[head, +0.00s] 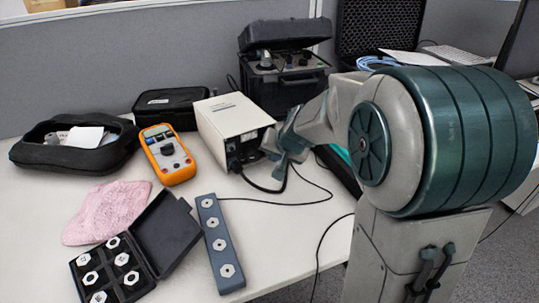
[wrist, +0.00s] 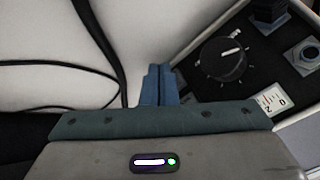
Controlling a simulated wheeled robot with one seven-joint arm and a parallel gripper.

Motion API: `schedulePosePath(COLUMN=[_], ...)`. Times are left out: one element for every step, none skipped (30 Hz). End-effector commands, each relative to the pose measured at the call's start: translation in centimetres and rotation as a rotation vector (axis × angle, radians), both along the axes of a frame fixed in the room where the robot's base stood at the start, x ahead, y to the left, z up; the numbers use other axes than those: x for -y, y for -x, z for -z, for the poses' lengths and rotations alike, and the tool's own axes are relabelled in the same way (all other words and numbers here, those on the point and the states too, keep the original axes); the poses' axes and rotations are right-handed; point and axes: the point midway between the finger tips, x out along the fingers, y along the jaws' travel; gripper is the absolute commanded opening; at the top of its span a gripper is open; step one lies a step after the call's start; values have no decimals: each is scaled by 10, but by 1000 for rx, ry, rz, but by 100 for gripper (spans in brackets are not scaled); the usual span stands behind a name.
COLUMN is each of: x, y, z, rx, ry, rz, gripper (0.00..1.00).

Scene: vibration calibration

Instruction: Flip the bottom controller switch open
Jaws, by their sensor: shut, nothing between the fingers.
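The controller is a cream box with a black front panel (head: 236,118), standing mid-table in the head view. My gripper (head: 280,150) is right in front of the controller's front. In the wrist view its blue fingers (wrist: 159,86) are together and empty, left of the knob; contact is not clear.
A black cable (wrist: 60,68) runs beside the fingers. On the table are an orange multimeter (head: 167,154), a blue-grey strip with several round mounts (head: 220,243), an open black case (head: 133,262) and a pink cloth (head: 106,211). A black equipment case (head: 285,88) stands behind.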

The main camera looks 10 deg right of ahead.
Motion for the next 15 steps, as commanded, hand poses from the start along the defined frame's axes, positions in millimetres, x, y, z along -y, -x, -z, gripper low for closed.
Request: schedulePosePath(x=[1, 2, 3, 3, 3, 3, 3, 3, 3, 3, 3, 3, 3, 3, 4], y=[3, 4, 6, 7, 7, 8, 8, 8, 8, 8, 8, 8, 8, 8, 10], z=[1, 0, 0, 0, 0, 0, -1, -1, -1, -1, -1, -1, -1, -1, -1], rx=[1, 2, 2, 1, 1, 1, 1, -1, -1, 0, 0, 0, 0, 1, 1], ry=[0, 0, 0, 0, 0, 0, 0, 0, 0, -1, -1, -1, -1, 0, 0], rz=[0, 2, 2, 1, 1, 1, 1, 1, 1, 1, 1, 1, 1, 1, 1], gripper=[0, 0, 0, 0, 0, 0, 0, 0, 0, 0, 0, 0, 0, 0, 0])
